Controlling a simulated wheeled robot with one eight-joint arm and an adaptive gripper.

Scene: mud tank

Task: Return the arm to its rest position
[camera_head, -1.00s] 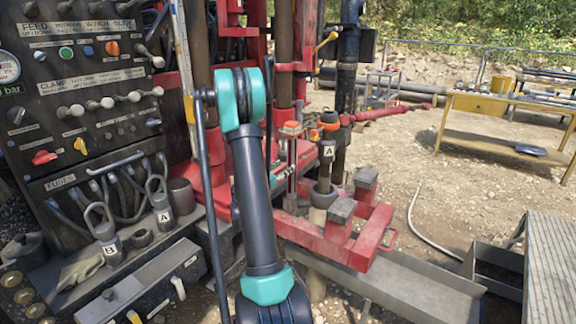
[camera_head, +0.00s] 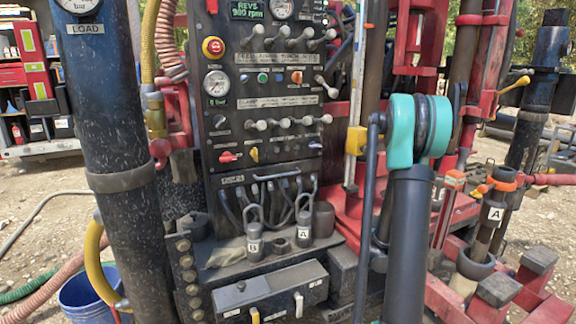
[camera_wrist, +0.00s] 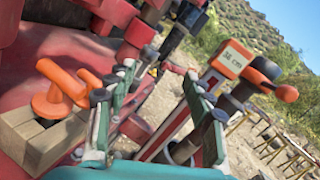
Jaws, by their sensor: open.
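My gripper (camera_wrist: 160,95) shows in the wrist view with its two green-and-grey fingers apart and nothing between them. It is over the red rig and the gravel, tilted in the picture. In the head view my arm shows on the right as a teal joint (camera_head: 419,130) above a dark link, in front of the red rig. The gripper itself does not show in the head view.
A black control panel (camera_head: 270,110) stands left of my arm; two shackle-topped pieces labelled A (camera_head: 304,236) and B (camera_head: 253,246) stand below it. A dark column (camera_head: 115,150) and blue bucket (camera_head: 88,297) are left. The wrist view shows an orange handle (camera_wrist: 62,92) on wood.

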